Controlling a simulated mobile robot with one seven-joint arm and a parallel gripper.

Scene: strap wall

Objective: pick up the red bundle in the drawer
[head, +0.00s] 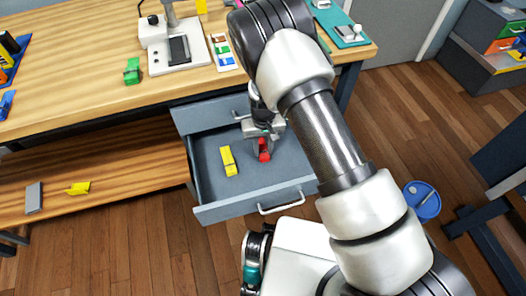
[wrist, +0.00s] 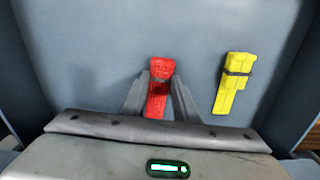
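The drawer (head: 208,192) of the workbench is pulled open. In it a red bundle (head: 264,155) lies on the floor, at the right of a yellow bundle (head: 229,161). My gripper (head: 261,149) reaches down into the drawer at the red bundle. In the wrist view, the red bundle (wrist: 159,85) is between my two fingers (wrist: 160,92), which lie close against both its sides with no clear gap. Its far end sticks out past the fingertips. The yellow bundle (wrist: 234,83), with a dark strap round it, lies apart at the right. I cannot tell whether the red bundle touches the floor.
The drawer walls rise around my gripper, and the handle (head: 281,203) is at its front. The benchtop (head: 90,60) above holds a green bundle (head: 132,71) and a white machine (head: 176,50). A lower shelf (head: 110,165) holds another yellow piece (head: 78,188). A blue dish (head: 422,201) stands at the right.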

